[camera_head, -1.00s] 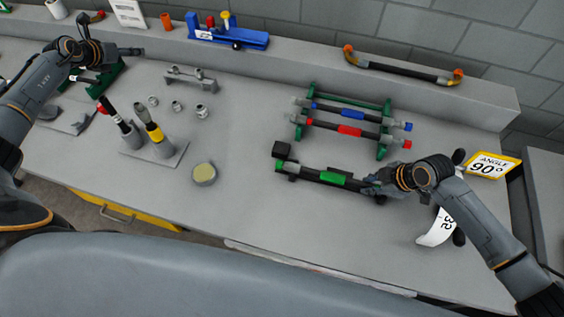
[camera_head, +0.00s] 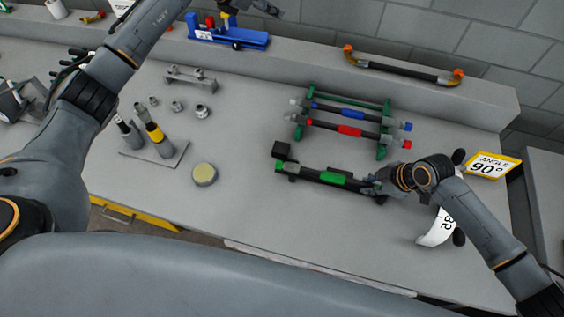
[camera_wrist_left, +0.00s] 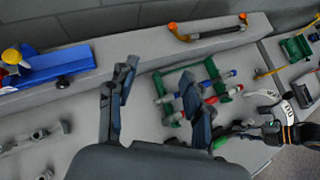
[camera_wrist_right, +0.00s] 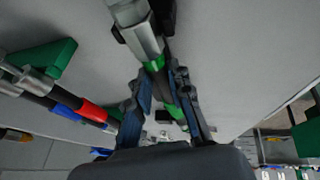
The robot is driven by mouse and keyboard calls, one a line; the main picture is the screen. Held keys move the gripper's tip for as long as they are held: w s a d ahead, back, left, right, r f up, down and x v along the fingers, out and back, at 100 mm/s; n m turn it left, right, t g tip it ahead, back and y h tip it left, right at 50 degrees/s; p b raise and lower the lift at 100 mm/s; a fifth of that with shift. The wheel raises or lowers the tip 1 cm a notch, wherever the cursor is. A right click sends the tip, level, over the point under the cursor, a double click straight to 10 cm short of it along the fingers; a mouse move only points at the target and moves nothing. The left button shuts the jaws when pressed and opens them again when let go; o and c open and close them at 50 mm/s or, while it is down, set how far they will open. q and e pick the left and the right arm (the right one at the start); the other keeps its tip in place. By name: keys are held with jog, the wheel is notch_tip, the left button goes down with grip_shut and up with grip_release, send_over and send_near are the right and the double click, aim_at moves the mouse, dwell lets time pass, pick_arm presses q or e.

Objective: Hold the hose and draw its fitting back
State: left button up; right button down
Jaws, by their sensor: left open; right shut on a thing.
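The hose with green bands (camera_head: 325,176) lies at the front of the bench, its left end at a dark block (camera_head: 281,151). My right gripper (camera_head: 376,185) is shut on this hose near its right end. In the right wrist view the fingers (camera_wrist_right: 160,78) straddle the hose, and a silver fitting (camera_wrist_right: 140,35) shows beyond them. How the fingers meet the fitting is partly hidden. My left gripper (camera_head: 266,8) is open and empty, high at the top edge, near the blue device. In the left wrist view its fingers (camera_wrist_left: 157,80) stand apart with nothing between them.
A green rack (camera_head: 382,149) behind the hose holds a blue-banded hose (camera_head: 340,112) and a red-banded hose (camera_head: 350,130). A blue device (camera_head: 235,39) and an orange-ended bar (camera_head: 400,68) sit on the back ledge. A yellow sign (camera_head: 492,165) stands right. Upright tools (camera_head: 158,140) stand left.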

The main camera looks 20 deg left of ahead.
pick_arm(q)
jog(key=s+d+f+m+g+y, duration=0.1)
jog(key=s+d+f+m+g, duration=0.35)
jog(key=d+f, duration=0.5)
jog(key=m+g+y, duration=0.7)
jog(key=m+y, duration=0.1)
jog(key=y, duration=0.1)
send_near(279, 161)
jog(key=x, duration=0.9)
jog(key=shift+a+f, duration=0.1)
grip_shut()
